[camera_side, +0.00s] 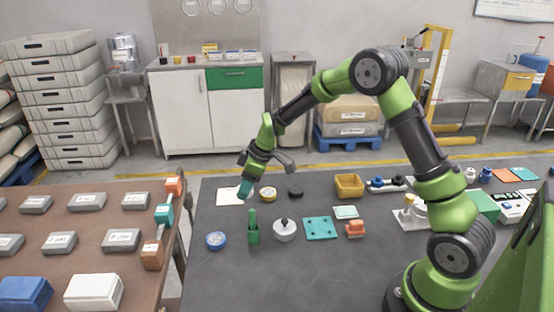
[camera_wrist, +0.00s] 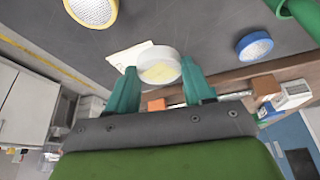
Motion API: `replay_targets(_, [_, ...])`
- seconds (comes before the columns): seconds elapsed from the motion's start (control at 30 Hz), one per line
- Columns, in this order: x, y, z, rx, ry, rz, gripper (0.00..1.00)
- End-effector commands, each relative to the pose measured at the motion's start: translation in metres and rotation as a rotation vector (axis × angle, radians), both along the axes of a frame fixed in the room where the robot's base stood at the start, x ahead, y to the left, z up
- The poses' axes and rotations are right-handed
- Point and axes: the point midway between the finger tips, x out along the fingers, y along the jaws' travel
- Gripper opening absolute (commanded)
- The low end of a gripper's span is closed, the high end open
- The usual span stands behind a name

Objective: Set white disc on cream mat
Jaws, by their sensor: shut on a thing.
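The white disc (camera_wrist: 158,54) is a short round piece with a pale yellow face, held between the teal fingers of my gripper (camera_wrist: 160,70) in the wrist view. The cream mat (camera_side: 229,196) lies flat at the back left of the dark table in the side view. Part of it also shows behind the disc in the wrist view (camera_wrist: 121,58). In the side view my gripper (camera_side: 245,191) is low at the mat's right edge, and the disc is mostly hidden there. I cannot tell whether the disc touches the mat.
A yellow-rimmed disc (camera_side: 268,194) stands close to the right of my gripper, with a black disc (camera_side: 295,193) beyond it. A blue disc (camera_side: 216,240), a green tool (camera_side: 253,228) and a knobbed grey lid (camera_side: 285,230) stand nearer. The table's front middle is clear.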

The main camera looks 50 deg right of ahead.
Motion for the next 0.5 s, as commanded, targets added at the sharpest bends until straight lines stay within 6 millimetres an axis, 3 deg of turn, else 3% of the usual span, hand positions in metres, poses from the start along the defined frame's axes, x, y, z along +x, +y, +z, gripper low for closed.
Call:
replay_targets(0.23, [0.051,-0.003,-0.006,-0.002,0.0,0.002,0.2])
replay_targets(0.5, [0.07,-0.004,-0.008,-0.001,0.001,0.0,0.2])
